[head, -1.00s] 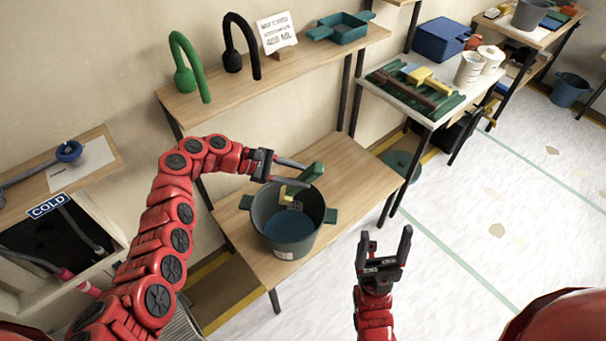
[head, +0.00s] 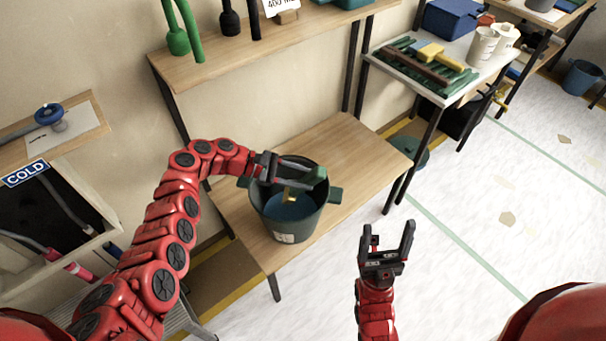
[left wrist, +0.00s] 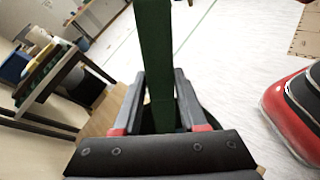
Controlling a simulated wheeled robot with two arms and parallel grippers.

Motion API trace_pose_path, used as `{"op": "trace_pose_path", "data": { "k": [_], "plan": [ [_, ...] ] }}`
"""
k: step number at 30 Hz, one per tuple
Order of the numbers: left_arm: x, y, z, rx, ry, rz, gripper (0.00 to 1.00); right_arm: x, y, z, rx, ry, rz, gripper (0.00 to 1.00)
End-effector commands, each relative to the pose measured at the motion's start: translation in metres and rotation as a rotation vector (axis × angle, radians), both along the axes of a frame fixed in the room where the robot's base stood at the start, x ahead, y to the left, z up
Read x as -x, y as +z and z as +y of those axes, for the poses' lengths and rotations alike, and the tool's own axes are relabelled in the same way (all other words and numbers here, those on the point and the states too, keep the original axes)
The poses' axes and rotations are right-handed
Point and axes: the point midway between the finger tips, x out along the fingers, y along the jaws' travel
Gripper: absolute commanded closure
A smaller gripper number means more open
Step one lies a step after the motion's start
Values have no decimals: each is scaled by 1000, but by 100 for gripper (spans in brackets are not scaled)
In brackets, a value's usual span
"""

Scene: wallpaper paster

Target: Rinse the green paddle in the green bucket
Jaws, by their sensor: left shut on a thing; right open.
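The dark green bucket (head: 286,225) stands on the low wooden table, with a handle on each side and blue water-like content inside. My left gripper (head: 304,173) is over the bucket's back part, shut on the green paddle (head: 314,179). The paddle's green part shows at the fingertips. A small yellow part shows below it inside the bucket; whether it touches the blue content I cannot tell. In the left wrist view the green paddle (left wrist: 155,50) stands between the two fingers. My right gripper (head: 388,245) is open and empty, right of the table.
The low wooden table (head: 350,150) has clear room right of the bucket. A white table (head: 460,65) holds a green rack and a yellow item. A COLD sign (head: 26,172) is at left.

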Motion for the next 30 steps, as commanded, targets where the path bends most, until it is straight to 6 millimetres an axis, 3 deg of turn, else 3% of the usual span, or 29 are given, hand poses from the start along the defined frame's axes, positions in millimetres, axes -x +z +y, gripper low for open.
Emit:
{"op": "trace_pose_path", "data": {
  "k": [3, 13, 30],
  "plan": [
    [0, -21, 0, 0, -1, -1, 100, 0, -17, 0, 0, 0, 0, 23],
    [1, -59, 0, 1, -2, 1, 100, 0, -45, 0, 0, 0, 0, 23],
    [0, -68, 0, 1, -1, 1, 100, 0, -52, 0, 0, 0, 0, 23]
  ]
}}
